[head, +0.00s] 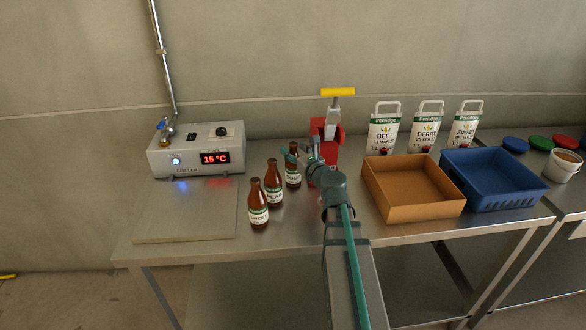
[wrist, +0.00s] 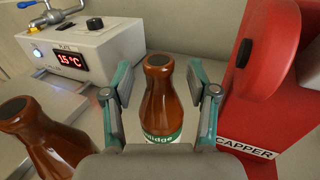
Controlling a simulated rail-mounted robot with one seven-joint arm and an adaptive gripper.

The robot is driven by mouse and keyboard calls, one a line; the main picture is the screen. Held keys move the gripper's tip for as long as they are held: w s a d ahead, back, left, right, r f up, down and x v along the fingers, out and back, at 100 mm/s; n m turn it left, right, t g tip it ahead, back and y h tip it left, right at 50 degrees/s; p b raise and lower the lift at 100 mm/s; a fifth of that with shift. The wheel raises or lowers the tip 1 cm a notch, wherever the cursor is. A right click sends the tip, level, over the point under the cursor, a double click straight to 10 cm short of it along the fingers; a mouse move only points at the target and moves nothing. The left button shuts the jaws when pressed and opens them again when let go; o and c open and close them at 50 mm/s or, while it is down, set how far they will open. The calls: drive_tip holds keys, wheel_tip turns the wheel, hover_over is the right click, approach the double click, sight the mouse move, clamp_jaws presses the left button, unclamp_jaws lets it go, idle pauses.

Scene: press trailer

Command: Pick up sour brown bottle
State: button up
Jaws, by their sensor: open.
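The brown bottle labelled SOUR (head: 293,178) stands upright on the steel table, nearest the red capper, in the head view. My gripper (head: 300,157) is at its upper part, coming from the right. In the wrist view a brown bottle with a green and white label (wrist: 160,100) stands between the two fingers of my gripper (wrist: 162,88). The fingers are open, with a gap visible on each side of it. The lower part of this bottle is hidden behind the gripper body.
Two more brown bottles, one (head: 274,185) and another (head: 258,205), stand to the left. The red capper (head: 333,140) is close on the right. A chiller box (head: 190,158), a brown box (head: 412,205) and a blue crate (head: 500,198) are also on the table.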

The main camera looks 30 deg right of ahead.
drive_tip(key=shift+w, duration=0.45)
clamp_jaws()
